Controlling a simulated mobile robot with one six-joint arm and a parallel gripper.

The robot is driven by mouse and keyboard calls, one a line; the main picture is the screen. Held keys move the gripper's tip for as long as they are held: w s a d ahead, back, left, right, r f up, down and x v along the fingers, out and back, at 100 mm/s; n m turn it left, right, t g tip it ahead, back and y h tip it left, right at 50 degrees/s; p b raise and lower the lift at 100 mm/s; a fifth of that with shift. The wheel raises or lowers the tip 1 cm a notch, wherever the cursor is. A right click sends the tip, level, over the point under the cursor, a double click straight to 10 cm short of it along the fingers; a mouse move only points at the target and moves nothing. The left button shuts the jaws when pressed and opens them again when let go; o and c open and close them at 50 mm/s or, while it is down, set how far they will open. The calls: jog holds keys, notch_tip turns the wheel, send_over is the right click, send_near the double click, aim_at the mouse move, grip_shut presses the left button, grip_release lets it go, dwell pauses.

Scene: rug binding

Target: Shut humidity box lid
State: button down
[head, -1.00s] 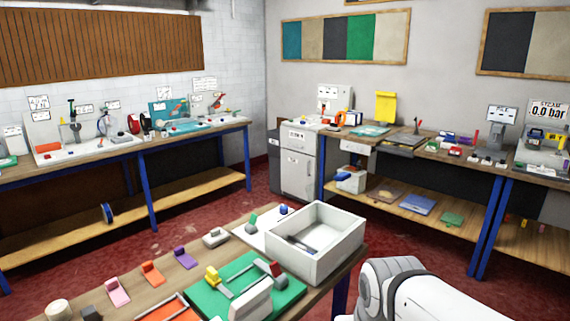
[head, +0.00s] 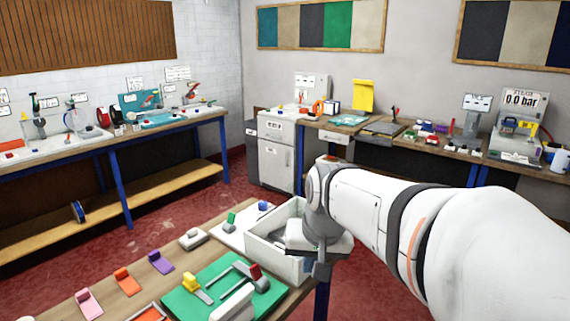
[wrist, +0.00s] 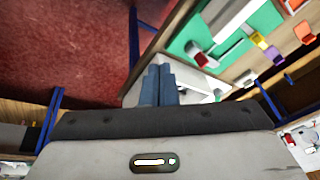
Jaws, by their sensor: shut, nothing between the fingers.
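A green board (head: 203,287) with a clamp-like fixture lies left of the box. Coloured clips, such as a purple one (head: 160,262), line the near bench (head: 135,291). Red floor (head: 165,222) separates it from the wall benches. A grey cabinet (head: 280,160) stands behind.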

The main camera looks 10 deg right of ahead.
jog(key=w+d+r+m+t+p, duration=0.3)
jog(key=w+d+r+m, duration=0.3)
jog(key=w+d+r, duration=1.05)
jog(key=w+a+r+p+x, duration=0.1)
jog(key=p+x, duration=0.1)
jog(key=x, duration=1.1)
jog(key=shift+w+f+h, duration=0.2)
jog(key=shift+h, duration=0.1)
